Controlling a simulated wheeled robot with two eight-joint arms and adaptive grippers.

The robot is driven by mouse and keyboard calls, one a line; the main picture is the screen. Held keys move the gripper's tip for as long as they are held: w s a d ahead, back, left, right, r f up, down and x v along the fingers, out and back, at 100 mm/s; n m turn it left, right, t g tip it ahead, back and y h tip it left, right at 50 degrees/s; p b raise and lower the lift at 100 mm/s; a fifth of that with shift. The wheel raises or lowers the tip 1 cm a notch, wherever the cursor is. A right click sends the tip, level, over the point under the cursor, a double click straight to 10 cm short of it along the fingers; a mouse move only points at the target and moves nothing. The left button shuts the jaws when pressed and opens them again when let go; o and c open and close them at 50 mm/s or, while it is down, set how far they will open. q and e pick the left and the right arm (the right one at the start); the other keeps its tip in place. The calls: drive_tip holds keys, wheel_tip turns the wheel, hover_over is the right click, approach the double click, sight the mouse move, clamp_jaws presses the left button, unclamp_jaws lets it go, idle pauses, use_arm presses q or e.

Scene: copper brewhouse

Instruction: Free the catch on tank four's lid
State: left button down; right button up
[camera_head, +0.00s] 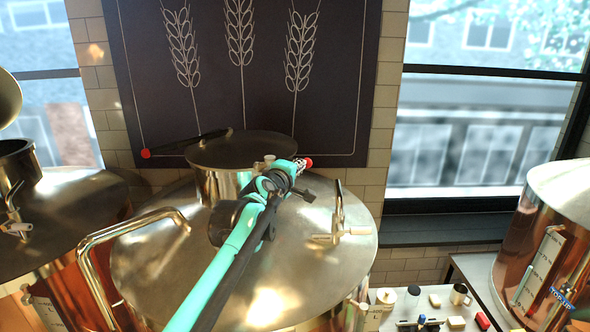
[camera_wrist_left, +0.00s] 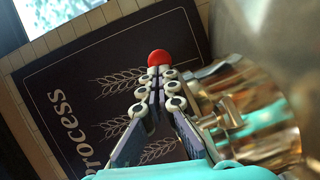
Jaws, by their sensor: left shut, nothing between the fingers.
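A copper tank with a broad steel top (camera_head: 150,262) stands in the middle of the head view. Its round lid (camera_head: 240,149) sits down on a short neck, with a black bar ending in a red ball (camera_head: 146,153) reaching left. My left gripper (camera_head: 300,166) is shut and empty at the lid's right edge. A red knob (camera_head: 308,162) shows at its fingertips; a red ball (camera_wrist_left: 158,57) also shows just beyond the tips in the left wrist view. I cannot tell whether they touch. The catch is mostly hidden behind my gripper. My right gripper is out of view.
A bent metal rail (camera_head: 95,262) and an upright lever with a pale handle (camera_head: 357,230) flank the lid. Another tank (camera_head: 70,220) stands left, another (camera_head: 545,250) right. A low table (camera_head: 462,268) holds small items. A dark wheat panel (camera_head: 270,60) hangs behind.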

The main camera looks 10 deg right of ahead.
use_arm(q)
drive_tip(key=shift+w+d, duration=0.5)
drive_tip(key=shift+d, duration=0.05)
drive_tip(key=shift+r, duration=0.1)
drive_tip(key=shift+s, duration=0.1)
idle(0.3)
